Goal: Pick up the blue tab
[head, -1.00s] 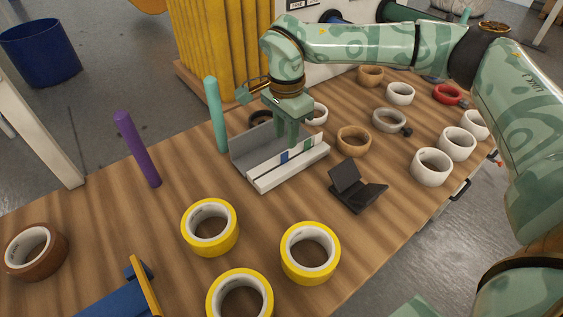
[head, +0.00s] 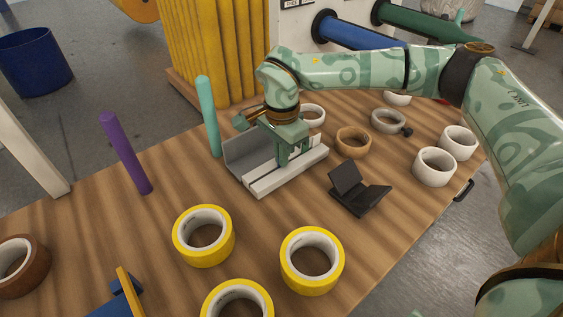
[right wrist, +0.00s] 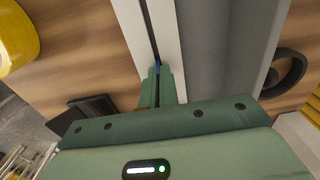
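The blue tab (right wrist: 157,69) shows in the right wrist view as a small sliver in the slot of the grey-white holder, between the tips of my right gripper (right wrist: 160,80). In the head view my right gripper (head: 291,152) is down at the holder (head: 262,186), and its fingers hide the tab. The fingertips are around the tab or very close to it. I cannot tell whether they press on it. My left gripper is not in view.
A teal post (head: 208,115) stands just left of the holder and a purple post (head: 126,150) farther left. A black stand (head: 358,190) is to the right. Yellow tape rolls (head: 204,257) lie in front. White and tan rolls (head: 353,143) lie behind and right.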

